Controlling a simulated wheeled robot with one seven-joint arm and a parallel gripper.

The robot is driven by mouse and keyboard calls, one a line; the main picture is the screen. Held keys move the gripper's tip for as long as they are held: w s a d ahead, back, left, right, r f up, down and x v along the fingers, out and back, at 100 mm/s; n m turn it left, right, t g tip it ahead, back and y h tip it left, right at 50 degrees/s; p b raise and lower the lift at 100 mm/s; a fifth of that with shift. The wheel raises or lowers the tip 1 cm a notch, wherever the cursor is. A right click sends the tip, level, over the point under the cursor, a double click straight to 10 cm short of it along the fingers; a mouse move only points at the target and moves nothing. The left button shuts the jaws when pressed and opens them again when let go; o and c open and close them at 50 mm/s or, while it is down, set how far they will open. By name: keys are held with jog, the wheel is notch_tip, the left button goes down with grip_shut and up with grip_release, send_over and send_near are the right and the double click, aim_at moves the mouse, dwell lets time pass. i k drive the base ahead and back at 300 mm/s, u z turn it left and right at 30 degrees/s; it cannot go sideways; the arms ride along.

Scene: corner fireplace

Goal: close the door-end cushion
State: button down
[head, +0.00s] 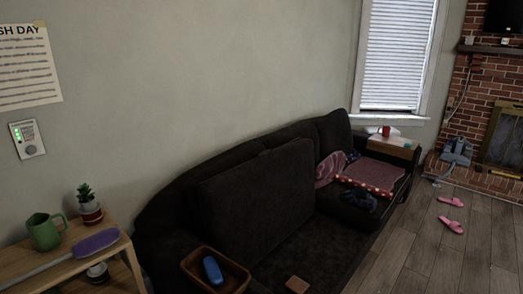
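A dark brown sofa (180,222) runs along the wall. One large dark cushion (262,185) on its nearer part stands raised, leaning steeply toward the backrest. The dark area in front of it (322,240) is bare; I cannot tell whether it is a seat or an open recess. The farther seat lies flat under a pink blanket (375,174) and dark crumpled cloth (360,199). Which end is the door end does not show, as no door is in view. My gripper is not in view.
A wooden tray (238,270) holding a blue object (213,270) sits at the sofa's near end. A small brown square (297,284) lies nearby. A side table (60,272) stands left.

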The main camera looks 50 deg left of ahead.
aim_at(247, 210)
jog(key=u, duration=0.15)
jog(key=i, duration=2.05)
jog(key=u, duration=0.75)
jog(key=i, duration=1.1)
jog(key=u, duration=1.7)
jog(key=i, duration=0.85)
jog(key=u, duration=0.75)
